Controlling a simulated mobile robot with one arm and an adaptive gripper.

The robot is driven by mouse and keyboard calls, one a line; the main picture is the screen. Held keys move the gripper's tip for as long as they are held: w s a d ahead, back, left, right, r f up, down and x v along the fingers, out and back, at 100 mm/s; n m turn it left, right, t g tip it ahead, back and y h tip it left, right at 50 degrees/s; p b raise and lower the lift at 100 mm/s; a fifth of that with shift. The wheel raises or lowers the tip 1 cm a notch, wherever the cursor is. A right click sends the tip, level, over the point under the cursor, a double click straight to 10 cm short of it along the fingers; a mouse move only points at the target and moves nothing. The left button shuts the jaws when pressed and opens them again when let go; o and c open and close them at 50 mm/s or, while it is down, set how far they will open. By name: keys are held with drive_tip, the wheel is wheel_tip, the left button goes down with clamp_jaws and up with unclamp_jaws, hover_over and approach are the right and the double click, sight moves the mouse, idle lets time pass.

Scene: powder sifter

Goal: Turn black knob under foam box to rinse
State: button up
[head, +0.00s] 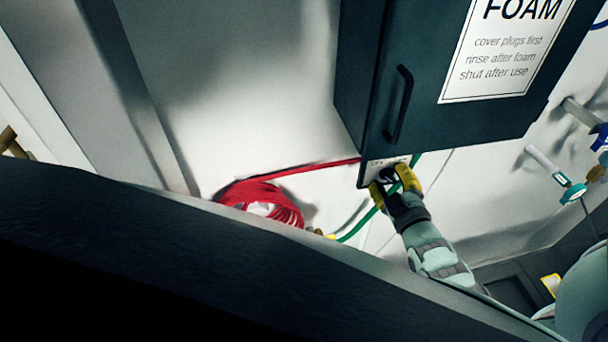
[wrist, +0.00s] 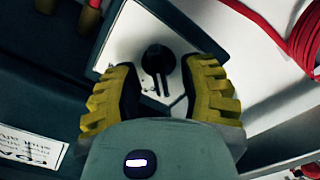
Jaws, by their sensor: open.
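The dark foam box (head: 415,120) hangs on the white wall in the head view, with a black handle on its door and a white FOAM sign. Under it is a small pale plate (head: 371,170) with markings too small to read. In the wrist view the black knob (wrist: 158,58) sits on the pale plate (wrist: 125,42), with a pointed end towards my gripper. My gripper (wrist: 163,90) is open, with its yellow ribbed fingers on either side of the knob's lower end. Contact with the knob cannot be told. In the head view my gripper (head: 390,182) is at the plate and mostly hides the knob.
A coiled red hose (head: 265,200) hangs on the wall left of the box, and a green hose (head: 358,222) runs below. Pipes with a green-handled valve (head: 571,190) and a blue-handled one (head: 600,137) stick out at the right. A large dark surface fills the lower left.

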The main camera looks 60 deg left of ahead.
drive_tip(key=shift+o, duration=0.4)
drive_tip(key=shift+a, duration=0.1)
clamp_jaws()
